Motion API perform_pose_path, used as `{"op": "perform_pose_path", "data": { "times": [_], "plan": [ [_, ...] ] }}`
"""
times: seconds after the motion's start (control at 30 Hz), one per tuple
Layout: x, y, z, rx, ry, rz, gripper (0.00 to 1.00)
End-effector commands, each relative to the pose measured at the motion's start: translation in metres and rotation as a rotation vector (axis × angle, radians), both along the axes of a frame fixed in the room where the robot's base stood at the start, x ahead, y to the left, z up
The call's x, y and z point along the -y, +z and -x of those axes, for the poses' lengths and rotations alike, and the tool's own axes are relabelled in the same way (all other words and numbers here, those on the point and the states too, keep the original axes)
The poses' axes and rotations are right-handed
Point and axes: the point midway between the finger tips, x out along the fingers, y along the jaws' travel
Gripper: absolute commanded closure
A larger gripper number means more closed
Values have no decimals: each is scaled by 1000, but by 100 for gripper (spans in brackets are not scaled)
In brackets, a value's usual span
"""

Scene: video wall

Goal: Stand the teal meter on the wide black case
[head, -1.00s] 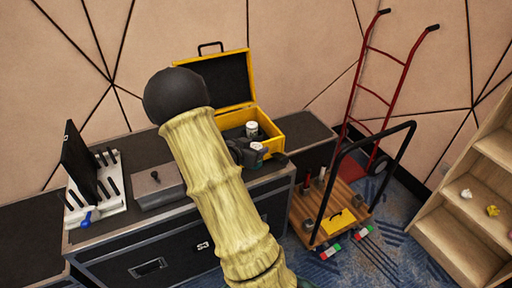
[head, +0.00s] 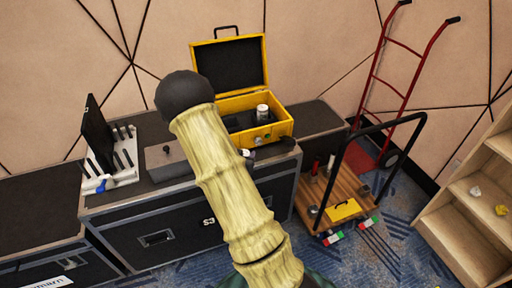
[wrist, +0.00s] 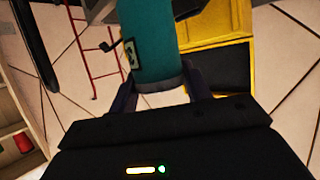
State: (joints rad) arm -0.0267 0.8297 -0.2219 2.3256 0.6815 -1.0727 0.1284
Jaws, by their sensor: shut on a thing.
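The teal meter (wrist: 152,45) is a teal cylinder with a dark band at its near end and a small dark lever on its side. In the wrist view my gripper (wrist: 160,90) is shut on it near that banded end. The wide black case (head: 185,228), marked S3, stands against the wall with a dark top. My arm covers part of it.
The open yellow toolbox (head: 275,131) holds a white can (head: 262,112) at the right of the case top. A grey box (head: 165,160) and a white rack (head: 122,178) stand left. A wooden cart (head: 340,195), red hand truck (head: 385,85) and shelf (head: 470,205) are right.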

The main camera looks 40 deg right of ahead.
Motion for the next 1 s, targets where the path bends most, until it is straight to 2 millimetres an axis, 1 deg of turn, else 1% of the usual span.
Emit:
{"op": "perform_pose_path", "data": {
  "times": [0.17,0.2,0.27,0.3,0.4,0.6,0.7,1.0],
  "plan": [
    [-55,-39,-19,-9,242,-3,79],
    [-70,-48,-24,-9,307,-3,79],
    [-91,-62,-30,-6,401,-2,79],
    [-105,-71,-34,-5,459,-4,79],
    [-135,-90,-41,-2,589,-3,79],
    [-185,-124,-49,1,802,-6,79],
    [-196,-130,-52,5,855,-4,79],
    [-200,-127,-54,2,867,-1,79]
  ]
}}
